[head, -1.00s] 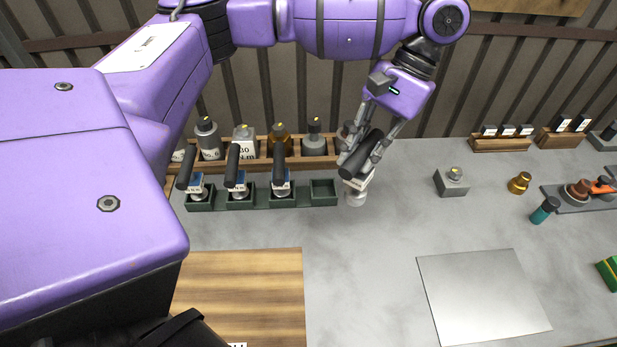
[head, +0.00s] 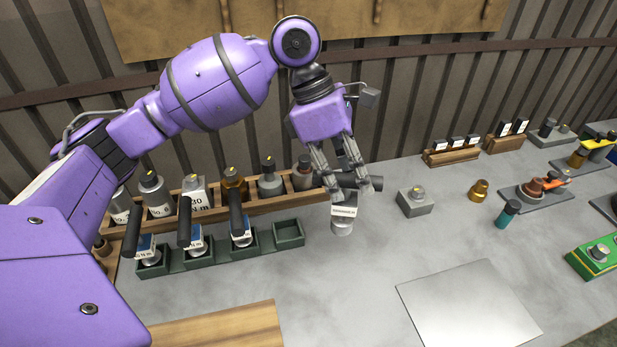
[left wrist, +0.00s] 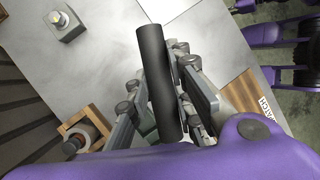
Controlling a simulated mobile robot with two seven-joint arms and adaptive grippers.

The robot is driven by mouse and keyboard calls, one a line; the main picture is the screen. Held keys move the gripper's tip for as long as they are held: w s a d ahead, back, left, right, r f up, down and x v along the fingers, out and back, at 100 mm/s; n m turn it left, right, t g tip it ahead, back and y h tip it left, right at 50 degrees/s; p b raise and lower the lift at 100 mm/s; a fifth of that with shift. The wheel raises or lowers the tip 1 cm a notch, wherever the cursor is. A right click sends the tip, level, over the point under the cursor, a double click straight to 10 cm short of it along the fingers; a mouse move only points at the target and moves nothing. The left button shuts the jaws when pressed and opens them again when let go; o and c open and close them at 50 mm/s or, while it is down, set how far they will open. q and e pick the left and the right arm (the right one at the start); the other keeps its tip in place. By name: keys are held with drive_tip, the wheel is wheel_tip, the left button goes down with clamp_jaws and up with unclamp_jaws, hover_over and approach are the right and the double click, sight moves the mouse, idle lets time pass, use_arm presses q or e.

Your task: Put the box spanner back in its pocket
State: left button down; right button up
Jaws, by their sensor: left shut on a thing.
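The box spanner, with a black handle (left wrist: 155,85) and a pale labelled head (head: 343,213) above a silver socket end, is held by my left gripper (head: 348,183). The left gripper is shut on the handle, which lies crosswise between the fingers in the head view. The socket end points down, near the table; I cannot tell whether it touches. The green pocket tray (head: 215,256) is left of the spanner. Its rightmost pocket (head: 289,234) is empty; the others hold similar black-handled spanners. The held spanner is to the right of the empty pocket, outside it. My right gripper is not in view.
A wooden rack (head: 225,207) with several capped pieces stands behind the tray, close to the gripper. A grey block (head: 415,204) and a brass piece (head: 478,191) stand to the right. A flat metal plate (head: 468,305) lies in front; the table between is clear.

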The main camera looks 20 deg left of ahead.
use_arm(q)
drive_tip(key=w+a+f+b, duration=0.1)
drive_tip(key=w+a+f, duration=0.1)
drive_tip(key=a+f, duration=1)
drive_tip(key=shift+a+f+b, duration=0.35)
drive_tip(key=shift+a+f, duration=0.05)
drive_tip(key=shift+a, duration=0.5)
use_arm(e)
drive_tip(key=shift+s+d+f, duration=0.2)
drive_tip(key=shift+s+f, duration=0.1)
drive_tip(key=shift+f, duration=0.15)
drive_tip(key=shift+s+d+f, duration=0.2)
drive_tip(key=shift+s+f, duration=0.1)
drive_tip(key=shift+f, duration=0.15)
use_arm(q)
drive_tip(key=c, duration=2)
unclamp_jaws()
drive_tip(key=shift+f, duration=0.1)
drive_tip(key=o, duration=0.5)
drive_tip(key=shift+c, duration=0.2)
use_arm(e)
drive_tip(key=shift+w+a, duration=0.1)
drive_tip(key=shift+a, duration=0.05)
use_arm(q)
drive_tip(key=v, duration=1.2)
drive_tip(key=shift+p, duration=0.3)
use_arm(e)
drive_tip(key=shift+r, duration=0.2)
